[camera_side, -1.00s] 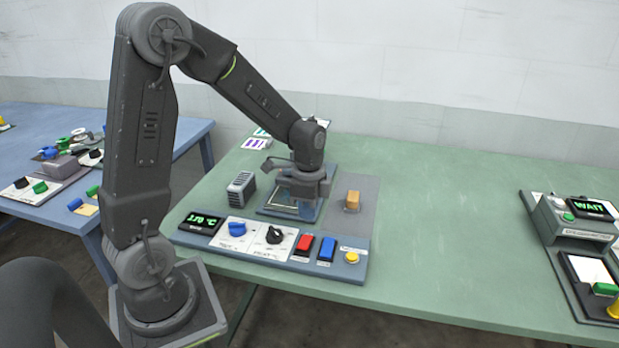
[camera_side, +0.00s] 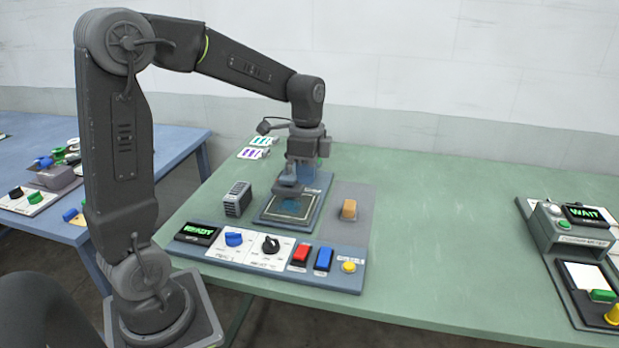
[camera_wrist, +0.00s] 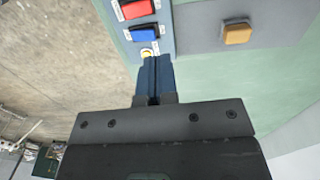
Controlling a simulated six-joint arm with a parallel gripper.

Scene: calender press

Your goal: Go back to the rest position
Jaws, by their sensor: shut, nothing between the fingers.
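My gripper (camera_wrist: 157,62) is shut and empty in the wrist view, its two blue-grey fingers together. In the side view its dark body hangs from my wrist above and behind the press (camera_side: 289,207); the fingertips are hard to tell from the press parts there. The press has a dark framed plate. In front is the control panel (camera_side: 262,279) with a lit green display (camera_side: 197,233), a blue knob (camera_side: 234,239), a black knob (camera_side: 271,244), a red button (camera_side: 300,256), a blue button (camera_side: 323,259) and a yellow button (camera_side: 348,267).
An orange block (camera_side: 349,209) sits on a grey pad right of the press. A grey vented box (camera_side: 238,198) stands to its left. A second machine (camera_side: 580,245) reading WAIT stands at the right. Between them the green table (camera_side: 440,250) is clear.

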